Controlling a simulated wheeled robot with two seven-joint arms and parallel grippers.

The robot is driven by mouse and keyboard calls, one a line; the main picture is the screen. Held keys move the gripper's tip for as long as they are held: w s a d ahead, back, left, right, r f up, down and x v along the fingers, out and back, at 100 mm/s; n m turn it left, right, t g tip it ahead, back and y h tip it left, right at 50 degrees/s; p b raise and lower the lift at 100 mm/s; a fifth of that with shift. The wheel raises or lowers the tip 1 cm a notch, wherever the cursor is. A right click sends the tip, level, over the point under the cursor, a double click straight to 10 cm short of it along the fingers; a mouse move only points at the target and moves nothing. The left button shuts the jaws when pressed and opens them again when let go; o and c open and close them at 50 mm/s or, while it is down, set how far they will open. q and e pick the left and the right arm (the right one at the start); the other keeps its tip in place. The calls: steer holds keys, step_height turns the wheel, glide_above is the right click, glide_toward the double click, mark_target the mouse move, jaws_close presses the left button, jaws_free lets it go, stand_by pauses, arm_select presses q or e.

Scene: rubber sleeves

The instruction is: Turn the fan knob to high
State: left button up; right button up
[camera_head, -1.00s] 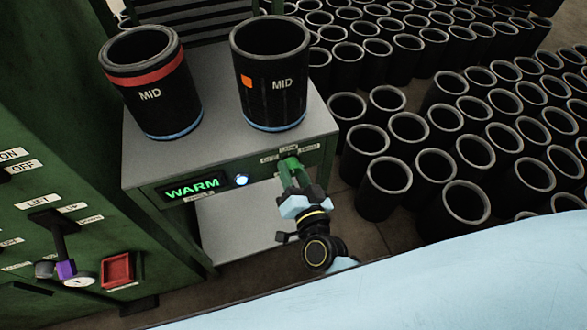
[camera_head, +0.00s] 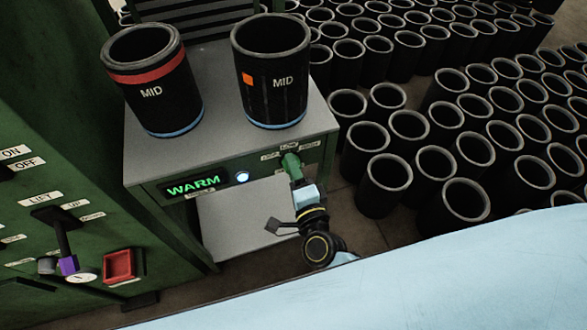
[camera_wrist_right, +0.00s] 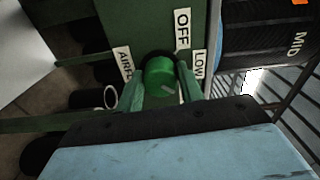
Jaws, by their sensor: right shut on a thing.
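The green fan knob (camera_wrist_right: 160,72) sits on the front panel of the grey-topped cart, with labels around it. In the right wrist view, labels reading OFF and LOW are legible, and another label at the left is partly covered. A pale mark shows on the knob's face. My right gripper (camera_head: 293,167) reaches the panel from the front, and its green fingers are shut on the knob, one on each side. In the head view the fingers hide most of the knob. My left gripper is not in view.
Two black sleeves marked MID, one with a red band (camera_head: 147,76) and one with an orange patch (camera_head: 271,75), stand on the cart top (camera_head: 218,125). A WARM display (camera_head: 193,186) is left of the knob. A green machine stands left; many black sleeves crowd the floor right.

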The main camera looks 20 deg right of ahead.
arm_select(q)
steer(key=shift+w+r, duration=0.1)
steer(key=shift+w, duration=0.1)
arm_select(e)
steer(key=shift+m, duration=0.5)
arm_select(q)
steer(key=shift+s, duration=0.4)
arm_select(e)
steer(key=o, duration=1)
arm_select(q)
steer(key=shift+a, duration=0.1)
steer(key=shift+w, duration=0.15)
arm_select(e)
steer(key=shift+s, duration=0.1)
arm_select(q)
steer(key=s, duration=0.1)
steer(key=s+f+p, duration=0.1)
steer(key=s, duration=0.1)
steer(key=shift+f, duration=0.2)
arm_select(e)
steer(key=s, duration=1.3)
steer(key=shift+s+d, duration=0.1)
steer(key=shift+d, duration=0.1)
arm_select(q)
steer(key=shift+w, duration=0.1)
